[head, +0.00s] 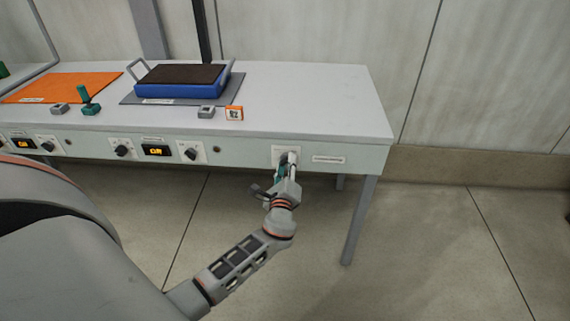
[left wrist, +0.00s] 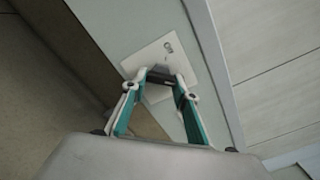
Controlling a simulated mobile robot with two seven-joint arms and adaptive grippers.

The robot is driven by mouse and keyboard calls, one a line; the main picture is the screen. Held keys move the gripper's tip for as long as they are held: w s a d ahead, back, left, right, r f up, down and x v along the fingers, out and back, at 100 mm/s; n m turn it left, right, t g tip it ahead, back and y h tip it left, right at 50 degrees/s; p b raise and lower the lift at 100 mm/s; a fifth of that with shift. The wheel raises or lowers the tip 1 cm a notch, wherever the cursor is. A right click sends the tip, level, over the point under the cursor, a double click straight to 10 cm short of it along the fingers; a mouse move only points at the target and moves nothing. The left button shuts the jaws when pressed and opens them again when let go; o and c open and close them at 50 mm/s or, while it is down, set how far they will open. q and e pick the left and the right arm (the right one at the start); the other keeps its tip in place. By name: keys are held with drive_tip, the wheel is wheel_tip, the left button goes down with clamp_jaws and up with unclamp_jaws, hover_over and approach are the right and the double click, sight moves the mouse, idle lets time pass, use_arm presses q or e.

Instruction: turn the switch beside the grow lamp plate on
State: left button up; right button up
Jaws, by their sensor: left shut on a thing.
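The switch (left wrist: 160,80) is a dark piece on a white square plate (left wrist: 150,57) in the left wrist view. The same white plate shows in the head view (head: 278,150) on the bench's front panel, near its right end. A long white label plate (head: 328,159) is to its right; its text is too small to read. My left gripper (head: 289,158) is at the switch, with its fingers shut on the dark piece from both sides, as the left wrist view (left wrist: 161,76) shows. The fingers partly hide the switch, and I cannot tell its position. My right gripper is not in view.
Other dark knobs (head: 191,153) and amber displays (head: 157,150) sit along the front panel to the left. The floor to the right is clear.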

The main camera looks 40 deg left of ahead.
use_arm(q)
drive_tip(key=shift+m, duration=0.5)
drive_tip(key=o, duration=1.1)
drive_tip(key=v, duration=1.2)
drive_tip(key=shift+f, duration=0.1)
